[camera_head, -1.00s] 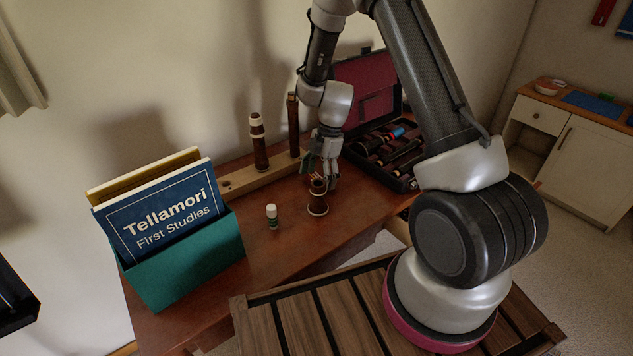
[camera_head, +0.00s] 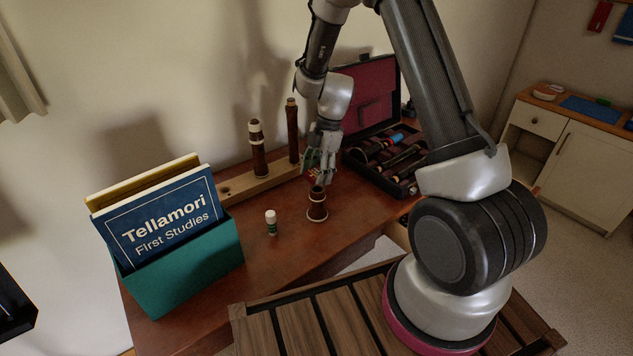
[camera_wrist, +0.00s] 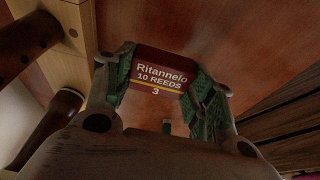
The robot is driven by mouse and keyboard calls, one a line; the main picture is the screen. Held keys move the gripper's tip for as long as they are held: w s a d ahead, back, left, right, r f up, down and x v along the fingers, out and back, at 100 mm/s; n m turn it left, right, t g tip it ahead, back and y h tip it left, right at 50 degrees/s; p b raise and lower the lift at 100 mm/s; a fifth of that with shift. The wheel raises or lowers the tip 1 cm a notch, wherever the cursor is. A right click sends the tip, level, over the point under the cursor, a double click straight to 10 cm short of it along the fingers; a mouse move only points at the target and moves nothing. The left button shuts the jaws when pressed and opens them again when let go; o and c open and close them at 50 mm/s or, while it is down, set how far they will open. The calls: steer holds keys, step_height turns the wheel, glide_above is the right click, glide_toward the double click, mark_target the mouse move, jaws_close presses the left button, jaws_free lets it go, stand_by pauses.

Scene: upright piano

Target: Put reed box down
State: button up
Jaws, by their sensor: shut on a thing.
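The reed box (camera_wrist: 160,72) is a small dark red box with white lettering "Ritannelo 10 REEDS 3" and a yellow line. It sits between the two green-padded fingers of my gripper (camera_wrist: 163,88) in the wrist view. In the head view my gripper (camera_head: 318,172) is over the brown table, just behind the short dark wooden joint with pale rings, and is shut on the box. Only a small patch of red shows between the fingers there. I cannot tell whether the box touches the table.
The short wooden joint (camera_head: 317,207) and a small white-capped bottle (camera_head: 271,222) stand in front. Behind is a pale peg rack (camera_head: 232,186) with two upright joints. An open instrument case (camera_head: 388,170) lies right; a green book holder (camera_head: 190,262) stands left. The front tabletop is partly clear.

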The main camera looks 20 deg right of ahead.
step_height(320, 180, up, 14)
steer(key=w+d+f+m+t+h, duration=0.1)
steer(key=w+f+m+t, duration=0.1)
steer(key=m, duration=0.8)
steer(key=w+d+f+m+t+h, duration=0.1)
steer(key=f+m, duration=0.3)
steer(key=m, duration=0.7)
steer(key=shift+w+d+m+t+h, duration=0.35)
steer(key=shift+w+d+t, duration=0.25)
steer(key=shift+w+d, duration=0.25)
